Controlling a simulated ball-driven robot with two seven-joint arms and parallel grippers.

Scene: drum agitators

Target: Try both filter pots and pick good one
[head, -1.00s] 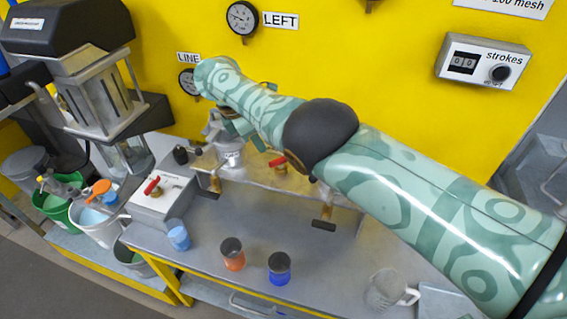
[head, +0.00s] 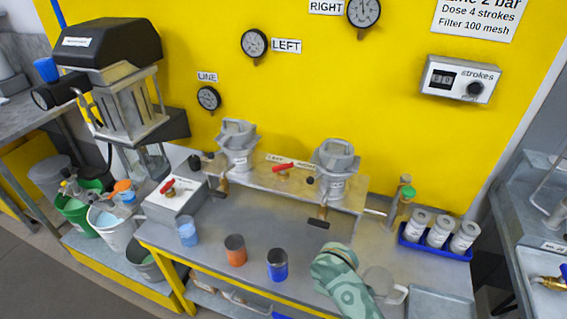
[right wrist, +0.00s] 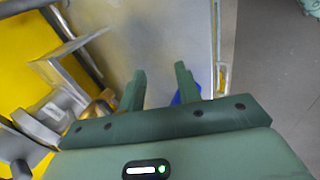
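Two grey metal filter pots stand on a raised metal shelf in the head view: the left pot (head: 238,142) and the right pot (head: 334,167). Both are upright with closed-looking tops. A red-handled valve (head: 283,169) sits between them. My right arm rises from the bottom edge, in front of the right pot and apart from it. My right gripper (right wrist: 160,70) shows in the right wrist view, with its two green fingers apart and nothing between them. Grey metal parts and a brass fitting (right wrist: 96,108) lie left of the fingers there. My left gripper is not in view.
An orange cup (head: 235,251), dark blue cup (head: 277,267), light blue cup (head: 187,233) and clear mug (head: 381,284) stand on the bench. A blue tray (head: 425,248) holds three white jars. Gauges marked LEFT (head: 254,42) and RIGHT (head: 364,11) hang on the yellow wall.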

